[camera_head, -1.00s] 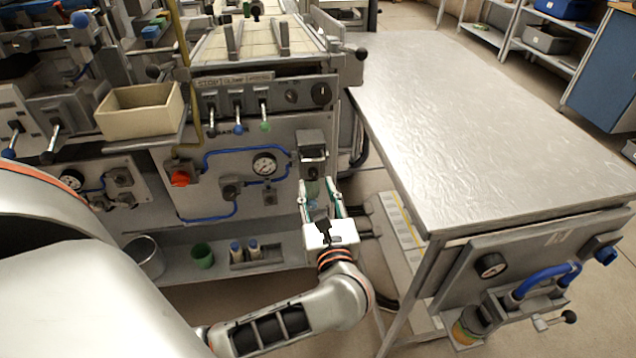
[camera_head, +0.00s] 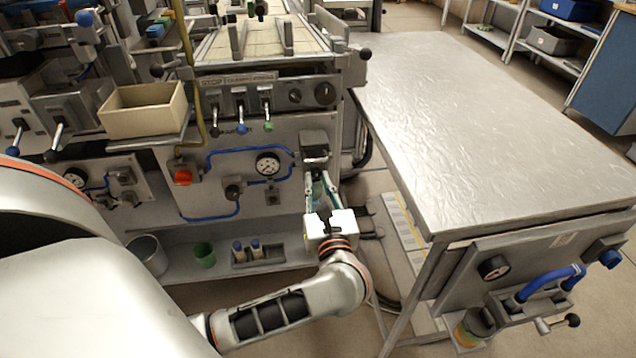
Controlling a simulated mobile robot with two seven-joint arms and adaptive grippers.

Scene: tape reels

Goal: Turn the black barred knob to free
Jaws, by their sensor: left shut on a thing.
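Several dark knobs show, and I cannot tell for certain which is the barred one. A round black knob (camera_head: 325,93) sits at the right end of the machine's lever panel, with a smaller dark knob (camera_head: 294,96) left of it. Another black knob (camera_head: 494,267) is on the front of the metal table. My left gripper (camera_head: 318,178) is low at the machine's front right, below these panel knobs. Its fingers are shut on the lower part of a small dark unit (camera_head: 315,152); the fingers partly hide the gripped part. My right gripper is not in view.
A pressure gauge (camera_head: 267,165), blue hoses and a red knob (camera_head: 183,177) are on the panel left of my gripper. A cream bin (camera_head: 142,108) stands on a ledge. The metal table (camera_head: 480,120) is bare and close on the right, with a narrow gap between.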

